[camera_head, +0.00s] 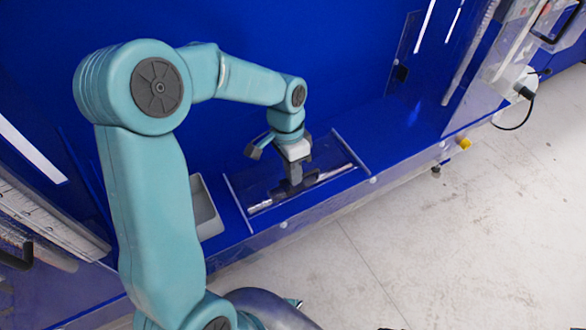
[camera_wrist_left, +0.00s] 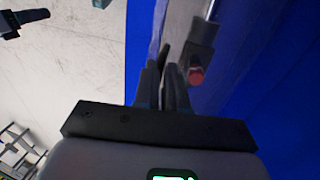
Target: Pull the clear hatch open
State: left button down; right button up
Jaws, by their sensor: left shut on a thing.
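The clear hatch (camera_head: 258,188) is a see-through panel at the front of the blue machine, with a bright metal rod along its lower front edge. My left gripper (camera_head: 294,184) reaches down to it from above, near the middle of that edge. In the left wrist view the fingers (camera_wrist_left: 168,88) are close together, shut on what looks like the hatch's thin clear edge; the exact contact is hard to see. A dark block with a red end (camera_wrist_left: 196,74) sits on the rod, right beside the fingers. My right gripper does not show clearly.
A grey open bin (camera_head: 205,207) stands just left of the hatch. The blue ledge (camera_head: 392,130) to the right is clear. A yellow knob (camera_head: 464,143) sticks out from the front edge. Pale open floor (camera_head: 450,240) lies in front of the machine.

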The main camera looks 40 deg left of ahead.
pick_arm(q)
jog(key=s+d+b, duration=0.1)
jog(key=s+d, duration=0.3)
jog(key=d, duration=0.8)
jog(key=shift+s+b, duration=0.3)
jog(key=shift+b, duration=0.1)
jog(key=shift+r, duration=0.1)
jog(key=c, duration=1.2)
grip_release()
jog(key=shift+s, duration=0.1)
notch_tip(320, 180, up, 16)
jog(key=w+a+p, duration=0.1)
jog(key=a+p, duration=0.1)
jog(key=a, duration=0.1)
jog(key=shift+d, duration=0.1)
